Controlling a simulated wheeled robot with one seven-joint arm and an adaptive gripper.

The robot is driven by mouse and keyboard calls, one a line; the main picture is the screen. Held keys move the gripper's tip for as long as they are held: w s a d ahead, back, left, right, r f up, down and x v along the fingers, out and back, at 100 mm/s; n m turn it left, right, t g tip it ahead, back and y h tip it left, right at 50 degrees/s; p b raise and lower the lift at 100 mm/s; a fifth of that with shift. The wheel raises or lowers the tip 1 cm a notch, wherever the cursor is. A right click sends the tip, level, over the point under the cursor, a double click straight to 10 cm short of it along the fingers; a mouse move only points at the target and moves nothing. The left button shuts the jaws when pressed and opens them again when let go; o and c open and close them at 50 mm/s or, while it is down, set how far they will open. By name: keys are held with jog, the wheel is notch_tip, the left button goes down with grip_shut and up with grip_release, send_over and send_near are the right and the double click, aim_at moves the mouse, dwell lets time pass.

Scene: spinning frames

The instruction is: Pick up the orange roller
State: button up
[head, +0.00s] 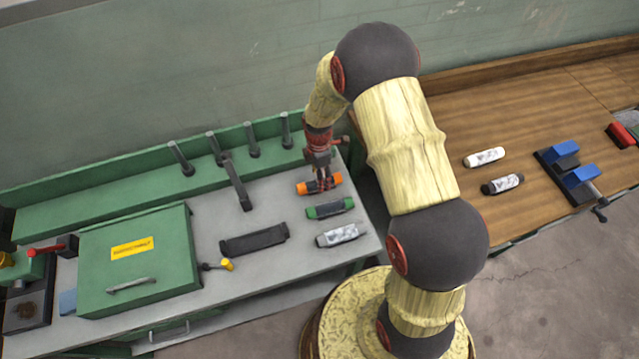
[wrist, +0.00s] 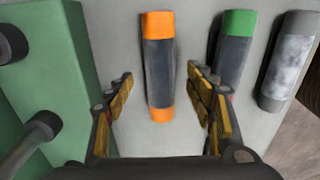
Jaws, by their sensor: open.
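The orange roller (head: 304,188) has orange ends and a dark grey middle. It lies on the grey top of the green workbench (head: 270,265). In the wrist view the orange roller (wrist: 158,65) lies lengthwise between my open fingers, with clear space on both sides. My gripper (head: 322,180) is directly over it in the head view and hides part of its middle. In the wrist view my gripper (wrist: 160,85) is open and empty. I cannot tell the exact height of the fingertips above the bench.
A green-ended roller (head: 330,208) and a grey-white roller (head: 341,235) lie nearby. The green roller (wrist: 232,60) is close beside my right finger. Black posts (head: 252,139) stand along the bench's green back ledge. A green box (head: 140,260) stands at left. A wooden bench (head: 520,115) is at right.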

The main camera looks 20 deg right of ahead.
notch_tip(320, 180, down, 2)
jog(key=shift+f, duration=0.2)
jog(key=shift+c, duration=0.3)
jog(key=shift+r, duration=0.1)
jog(key=c, duration=1.3)
